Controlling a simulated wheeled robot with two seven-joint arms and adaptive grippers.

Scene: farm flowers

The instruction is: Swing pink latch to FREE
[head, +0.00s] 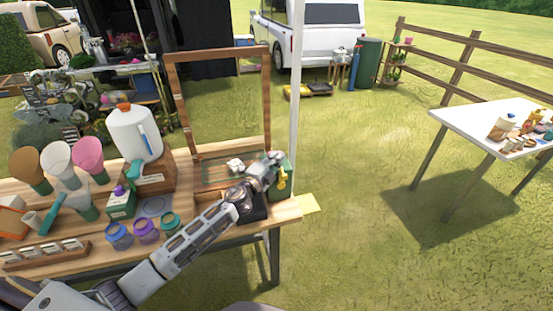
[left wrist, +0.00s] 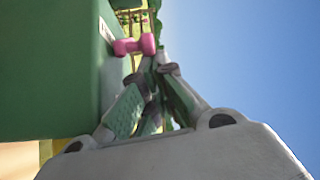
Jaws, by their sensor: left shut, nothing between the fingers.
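The pink latch (left wrist: 134,46) shows in the left wrist view as a dumbbell-shaped knob beside the green box face (left wrist: 60,70). A small white label (left wrist: 106,31) is on that face, close to the latch. My left gripper (left wrist: 162,66) is shut and empty, its tips just short of the latch; I cannot tell whether they touch it. In the head view my left gripper (head: 276,158) is at the right end of the wooden bench, by a green box (head: 288,186) with a yellow part on it. The pink latch cannot be made out there. My right gripper is not in view.
The wooden bench (head: 285,212) holds a white jug (head: 133,135), paper cones, small jars (head: 146,230) and a tall wooden frame (head: 268,95). A white pole (head: 297,80) stands just behind my gripper. Open grass lies to the right, before a white table (head: 470,122).

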